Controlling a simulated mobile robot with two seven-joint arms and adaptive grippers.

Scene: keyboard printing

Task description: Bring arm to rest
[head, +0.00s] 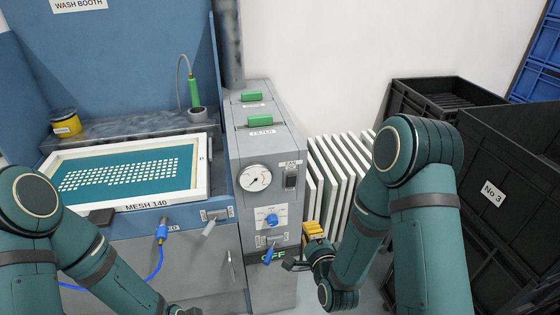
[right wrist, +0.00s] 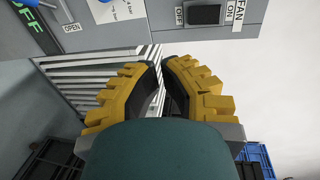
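My right arm (head: 365,235) bends at a high elbow and drops toward the lower middle of the head view. Its right gripper (head: 313,230) has yellow ridged fingers and is beside the lower right edge of the grey filter cabinet (head: 263,150), in front of the white slats. In the right wrist view the right gripper (right wrist: 160,66) has its fingertips nearly together, with nothing seen between them. My left arm (head: 75,250) crosses the lower left in front of the wash booth. Its gripper is below the picture's edge.
The cabinet bears a gauge (head: 255,178), a fan switch (head: 291,177) and a blue knob (head: 271,220). A framed mesh screen (head: 203,165) lies in the wash booth. White slats (head: 345,155) stand right of the cabinet. Black crates (head: 490,190) stand at the right.

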